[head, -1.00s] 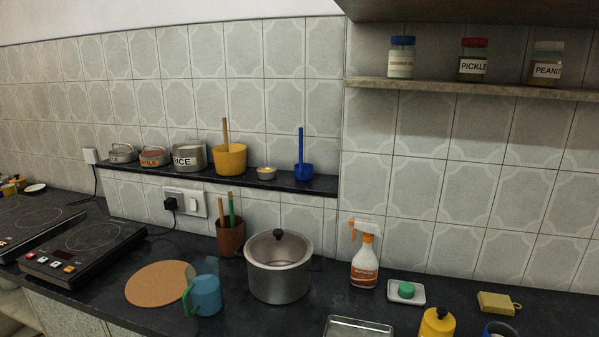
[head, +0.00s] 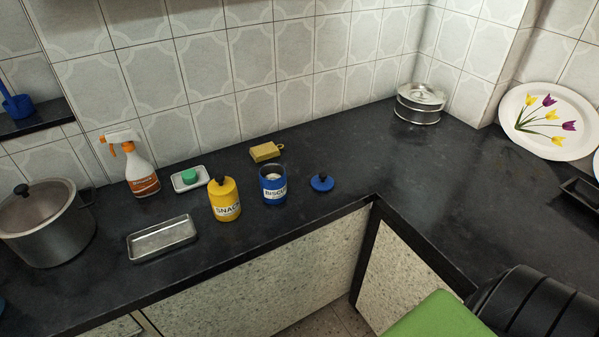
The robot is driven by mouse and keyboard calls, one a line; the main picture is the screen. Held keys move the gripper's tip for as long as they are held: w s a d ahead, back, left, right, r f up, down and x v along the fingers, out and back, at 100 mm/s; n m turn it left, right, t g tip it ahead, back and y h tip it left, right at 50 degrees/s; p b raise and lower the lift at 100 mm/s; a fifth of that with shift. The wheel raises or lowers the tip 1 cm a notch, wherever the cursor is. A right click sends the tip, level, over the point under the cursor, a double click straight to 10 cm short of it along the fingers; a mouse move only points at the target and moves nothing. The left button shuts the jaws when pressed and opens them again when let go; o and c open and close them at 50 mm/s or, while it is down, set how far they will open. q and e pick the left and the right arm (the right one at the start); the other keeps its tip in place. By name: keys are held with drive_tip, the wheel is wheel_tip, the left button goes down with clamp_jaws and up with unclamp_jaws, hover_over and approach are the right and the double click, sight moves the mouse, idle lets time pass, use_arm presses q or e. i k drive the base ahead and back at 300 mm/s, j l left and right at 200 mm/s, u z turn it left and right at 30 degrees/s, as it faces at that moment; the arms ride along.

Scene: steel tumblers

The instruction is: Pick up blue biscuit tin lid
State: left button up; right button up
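The blue biscuit tin lid (head: 321,183) lies on the dark counter with its dark knob up. It is just right of the open blue biscuit tin (head: 273,185), apart from it. The tin stands upright, its label partly readable, with something pale inside. Neither of my grippers shows in the head view.
A yellow sponge (head: 266,152) lies behind, and a steel tray (head: 162,238), soap dish (head: 190,179), spray bottle (head: 139,170) and pot (head: 45,228) stand further left. Counter right of the lid is clear towards a steel container (head: 419,103).

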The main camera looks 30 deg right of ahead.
sight(321, 182)
drive_tip(key=z, duration=0.85)
